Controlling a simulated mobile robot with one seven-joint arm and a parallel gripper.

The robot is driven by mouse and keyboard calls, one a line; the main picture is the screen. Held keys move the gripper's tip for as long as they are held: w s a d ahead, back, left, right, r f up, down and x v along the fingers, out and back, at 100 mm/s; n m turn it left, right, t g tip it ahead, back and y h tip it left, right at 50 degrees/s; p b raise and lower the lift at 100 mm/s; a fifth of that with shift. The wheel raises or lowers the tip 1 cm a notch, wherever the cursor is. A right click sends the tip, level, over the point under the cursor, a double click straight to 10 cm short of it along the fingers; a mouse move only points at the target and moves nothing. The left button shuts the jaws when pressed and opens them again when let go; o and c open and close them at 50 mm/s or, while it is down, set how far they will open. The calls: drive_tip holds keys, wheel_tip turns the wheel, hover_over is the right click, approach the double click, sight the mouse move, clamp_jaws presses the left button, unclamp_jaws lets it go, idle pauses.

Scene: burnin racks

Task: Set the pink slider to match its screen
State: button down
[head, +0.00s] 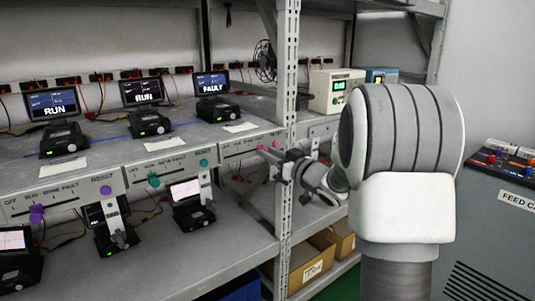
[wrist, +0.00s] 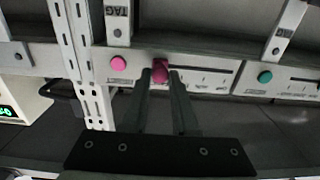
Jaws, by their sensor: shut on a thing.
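The pink slider knob (wrist: 160,72) sits on the slot of its grey panel (head: 240,147). My gripper (wrist: 161,77) is shut on the knob, one finger on each side. In the wrist view, which looks inverted, the knob stands at the slot's end nearest the round pink button (wrist: 118,63). In the head view my gripper (head: 275,164) is at that panel's right part, close to the pink button (head: 276,142). The panel's small labels are not clearly readable. The screen above this panel (head: 212,84) reads FAULT.
Neighbouring panels carry a teal slider (head: 153,180) and a purple slider (head: 37,213); their screens (head: 142,92) and (head: 52,104) read RUN. Devices stand on the shelf below the panels.

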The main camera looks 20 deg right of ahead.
drive_tip(key=c, duration=0.7)
unclamp_jaws()
drive_tip(key=shift+d, duration=0.25)
drive_tip(key=p+v, duration=0.2)
drive_tip(key=v, duration=1.5)
drive_tip(key=shift+s, duration=0.15)
